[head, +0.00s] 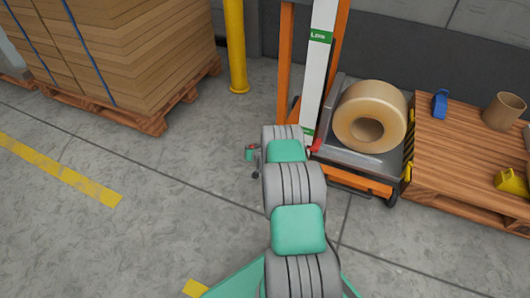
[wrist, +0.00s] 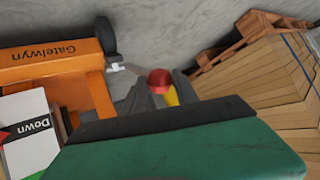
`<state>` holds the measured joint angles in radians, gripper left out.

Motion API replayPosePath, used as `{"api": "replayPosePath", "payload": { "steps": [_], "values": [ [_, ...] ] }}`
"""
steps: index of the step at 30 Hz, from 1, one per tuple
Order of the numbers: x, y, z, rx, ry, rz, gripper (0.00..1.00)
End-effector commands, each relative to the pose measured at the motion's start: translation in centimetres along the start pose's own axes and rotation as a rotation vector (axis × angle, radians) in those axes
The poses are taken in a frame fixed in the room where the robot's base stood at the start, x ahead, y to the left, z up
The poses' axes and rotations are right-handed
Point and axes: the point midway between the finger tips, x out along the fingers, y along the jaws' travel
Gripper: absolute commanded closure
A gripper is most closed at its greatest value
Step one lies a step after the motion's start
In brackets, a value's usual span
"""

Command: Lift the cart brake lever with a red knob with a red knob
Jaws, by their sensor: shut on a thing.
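The red knob (wrist: 160,80) shows in the middle of the wrist view, at the end of a pale metal lever (wrist: 130,68) on the orange cart (wrist: 48,62). My gripper (wrist: 163,92) is shut on the knob, with grey fingers on either side of it. The green and black gripper body fills the bottom of the wrist view and hides what is below. In the head view my arm covers the gripper and the knob. The orange cart (head: 362,185) shows there beside my arm, with a large tan roll (head: 370,115) on it. How far the lever is raised cannot be told.
A wooden pallet (head: 460,160) with a blue item and a brown cylinder stands right of the cart. Stacked cardboard (head: 125,55) on a pallet is at the upper left, with a yellow post (head: 236,45) beside it. The floor left of my arm is clear.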

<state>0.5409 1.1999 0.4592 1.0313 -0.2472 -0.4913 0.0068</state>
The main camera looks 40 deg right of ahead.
Motion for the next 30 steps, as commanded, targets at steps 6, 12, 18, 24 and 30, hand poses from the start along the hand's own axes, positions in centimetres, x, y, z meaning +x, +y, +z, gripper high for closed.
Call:
{"api": "replayPosePath", "payload": {
  "steps": [6,12,18,24,30],
  "values": [
    [0.2,-0.7,-1.6,-0.013,0.014,-0.009,1.0],
    [0.2,-0.8,-2.0,-0.015,0.016,-0.01,1.0],
    [0.2,-0.7,-2.1,-0.015,0.019,-0.009,1.0],
    [0.2,-0.7,-2.1,-0.015,0.019,-0.009,0.55],
    [0.2,-0.8,-1.7,-0.014,0.012,-0.011,0.43]
  ]
}}
